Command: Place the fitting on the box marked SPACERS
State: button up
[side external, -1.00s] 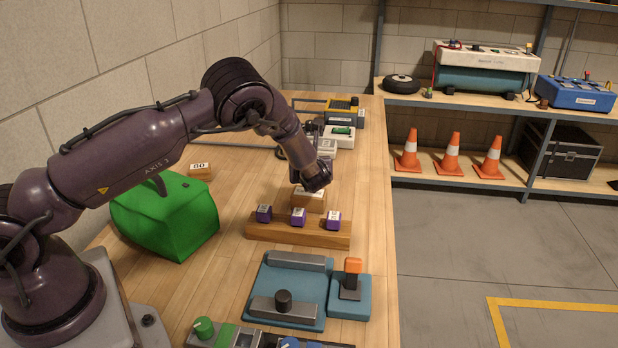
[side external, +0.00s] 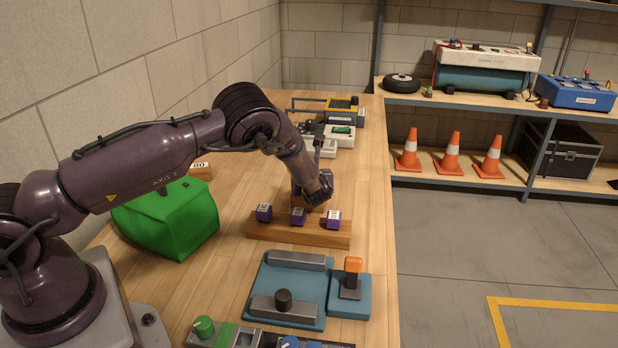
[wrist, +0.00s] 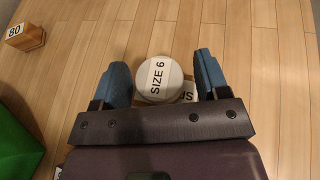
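The fitting (wrist: 159,79) is a round pale disc with a "SIZE 6" label, between my fingers in the wrist view. It overlaps a wooden box whose white label (wrist: 188,92) shows only "SP"; the rest is covered. My gripper (wrist: 165,80) is open: the left blue finger is close beside the fitting and a clear gap shows at the right finger. In the side view my gripper (side external: 318,196) is low over the wooden box (side external: 313,206) behind the purple blocks and hides much of it. The fitting cannot be made out there.
A wooden rail (side external: 298,232) with three purple labelled blocks stands just in front. A green bulky object (side external: 168,215) and a wooden block marked "80" (wrist: 25,36) lie to the left. A blue fixture (side external: 290,290) is nearer the camera. Bare bench lies right of the box.

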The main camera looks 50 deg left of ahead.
jog(key=shift+r, duration=0.25)
jog(key=v, duration=1.2)
jog(key=shift+f, duration=0.1)
jog(key=s+r+n+g+h, duration=0.4)
jog(key=s+r+n, duration=0.8)
jog(key=r+n, duration=0.3)
jog(key=s+d+r+n+t+h, duration=0.1)
jog(key=s+d+r+n+h, duration=0.2)
jog(key=s, duration=0.5)
jog(key=s+d+r+n+t+h, duration=0.1)
jog(key=s+d+r+n+h, duration=0.3)
jog(key=s, duration=0.5)
jog(key=shift+d+r+n+t+h, duration=0.35)
jog(key=shift+d+r+n, duration=0.25)
jog(key=shift+r+n, duration=0.35)
